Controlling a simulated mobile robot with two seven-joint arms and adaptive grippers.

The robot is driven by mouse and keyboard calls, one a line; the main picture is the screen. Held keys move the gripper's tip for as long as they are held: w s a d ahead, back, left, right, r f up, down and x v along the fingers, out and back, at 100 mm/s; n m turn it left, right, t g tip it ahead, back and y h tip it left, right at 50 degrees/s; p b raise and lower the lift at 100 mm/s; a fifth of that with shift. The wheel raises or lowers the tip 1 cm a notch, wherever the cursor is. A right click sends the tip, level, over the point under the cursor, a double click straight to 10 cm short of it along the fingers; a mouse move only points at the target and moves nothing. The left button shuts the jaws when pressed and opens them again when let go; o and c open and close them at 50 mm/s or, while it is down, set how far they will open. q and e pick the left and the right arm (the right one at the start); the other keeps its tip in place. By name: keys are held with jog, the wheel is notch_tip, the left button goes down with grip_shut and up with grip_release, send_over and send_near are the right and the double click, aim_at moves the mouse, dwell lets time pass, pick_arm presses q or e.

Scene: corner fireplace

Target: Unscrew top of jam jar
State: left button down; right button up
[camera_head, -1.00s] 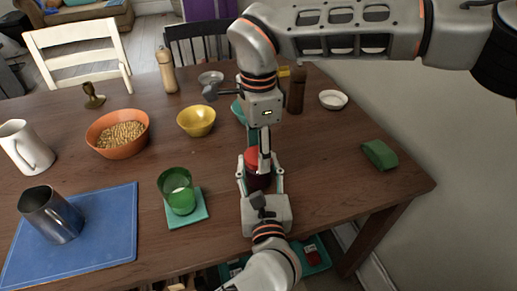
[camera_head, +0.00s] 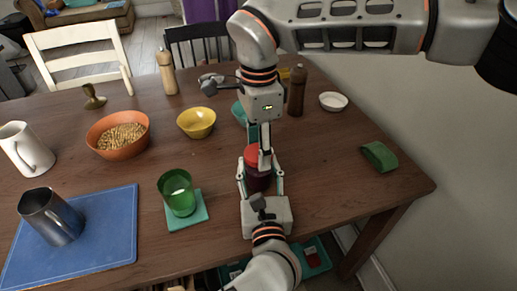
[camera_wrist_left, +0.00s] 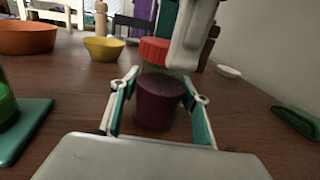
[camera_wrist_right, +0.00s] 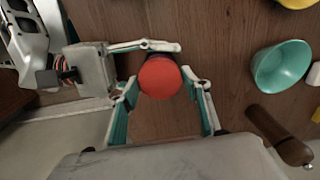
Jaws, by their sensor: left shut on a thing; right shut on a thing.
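The jam jar (camera_head: 258,182) stands upright near the table's front edge, dark red-purple, with a red lid (camera_head: 251,153). My left gripper (camera_head: 259,181) comes from the front, shut on the jar's body; the left wrist view shows the purple jam (camera_wrist_left: 160,102) between its fingers. My right gripper (camera_head: 260,150) points down from above, shut on the lid. The right wrist view shows the round lid (camera_wrist_right: 160,78) between the right fingertips. Clear glass shows between lid and jam; I cannot tell whether the lid is loose.
A green cup (camera_head: 177,193) on a teal coaster (camera_head: 189,222) stands left of the jar. A yellow bowl (camera_head: 196,122), a dark pepper mill (camera_head: 296,92) and a teal bowl (camera_wrist_right: 282,66) stand farther back.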

jog(key=shift+r, duration=0.4)
jog(key=shift+r, duration=2)
pick_arm(q)
jog(key=c, duration=1)
grip_release()
